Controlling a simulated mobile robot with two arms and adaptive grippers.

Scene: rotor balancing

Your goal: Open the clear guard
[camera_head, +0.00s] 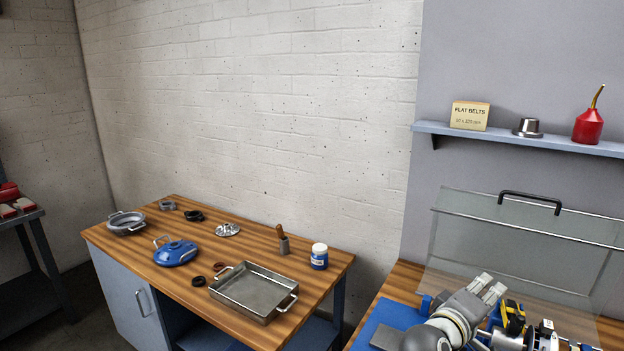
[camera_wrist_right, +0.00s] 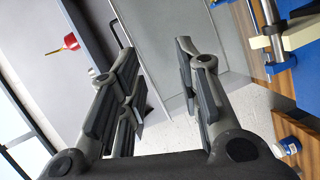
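The clear guard (camera_head: 520,245) is a see-through panel standing steeply at the right in the head view, above the right bench. A metal strip crosses its upper part, and a black handle (camera_head: 530,200) is at its top edge. The wrist view also shows the panel (camera_wrist_right: 232,45) beyond the fingers, with part of the handle (camera_wrist_right: 121,32) near the upper left. My right gripper (camera_head: 493,288) is in front of the panel's lower part, below and apart from the handle. Its fingers (camera_wrist_right: 158,55) are spread with nothing between them. My left gripper is out of view.
A machine with a blue base (camera_head: 392,314) and a yellow-black part (camera_head: 514,315) sits close by my right gripper. A shelf (camera_head: 520,139) above holds a box, a metal part and a red oil can (camera_head: 588,127). The left bench holds a steel tray (camera_head: 252,291).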

